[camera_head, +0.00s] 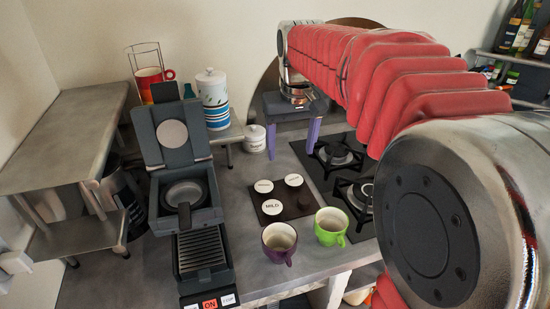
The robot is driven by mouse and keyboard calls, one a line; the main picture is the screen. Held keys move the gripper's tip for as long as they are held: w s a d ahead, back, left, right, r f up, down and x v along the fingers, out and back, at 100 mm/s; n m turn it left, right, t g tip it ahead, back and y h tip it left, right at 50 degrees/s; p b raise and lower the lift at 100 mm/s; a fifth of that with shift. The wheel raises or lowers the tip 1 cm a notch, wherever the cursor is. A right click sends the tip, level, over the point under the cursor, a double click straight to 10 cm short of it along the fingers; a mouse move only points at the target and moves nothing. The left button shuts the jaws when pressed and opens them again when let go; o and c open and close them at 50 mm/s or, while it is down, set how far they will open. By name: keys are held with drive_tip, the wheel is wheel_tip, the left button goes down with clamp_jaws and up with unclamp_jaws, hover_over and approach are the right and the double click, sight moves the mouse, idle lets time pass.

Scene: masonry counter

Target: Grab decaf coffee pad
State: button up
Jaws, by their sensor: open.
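A dark pad tray (284,217) lies on the counter and holds round pads with white labels. The front pad (272,207) reads "MILD". The labels of the back left pad (264,186) and the back right pad (294,180) are too small to read, so I cannot tell which is decaf. The front right place looks dark, with no white label. My gripper (293,150) is behind the tray, pointing down, its two purple fingers spread wide with nothing between them. It appears apart from the pads.
A coffee machine (170,150) stands open left of the tray, its round pad holder (185,194) showing. A purple cup (279,242) and a green cup (331,226) stand in front. A small white jar (254,138) is near my left finger. A gas hob (336,154) lies right.

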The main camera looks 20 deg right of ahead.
drive_tip(key=w+d+f+g, duration=0.1)
drive_tip(key=w+d+f, duration=0.1)
drive_tip(key=w, duration=0.3)
drive_tip(key=w+d+f+g, duration=0.1)
drive_tip(key=w+d+f, duration=0.2)
drive_tip(key=w+d, duration=0.1)
drive_tip(key=shift+w, duration=0.85)
drive_tip(key=shift+f, duration=0.1)
hover_over(294, 179)
drive_tip(key=shift+s+d+f, duration=0.1)
drive_tip(key=shift+f, duration=4.2)
drive_tip(key=shift+f, duration=2.6)
drive_tip(key=shift+f, duration=0.2)
drive_tip(key=shift+c, duration=0.3)
drive_tip(key=c, duration=1.1)
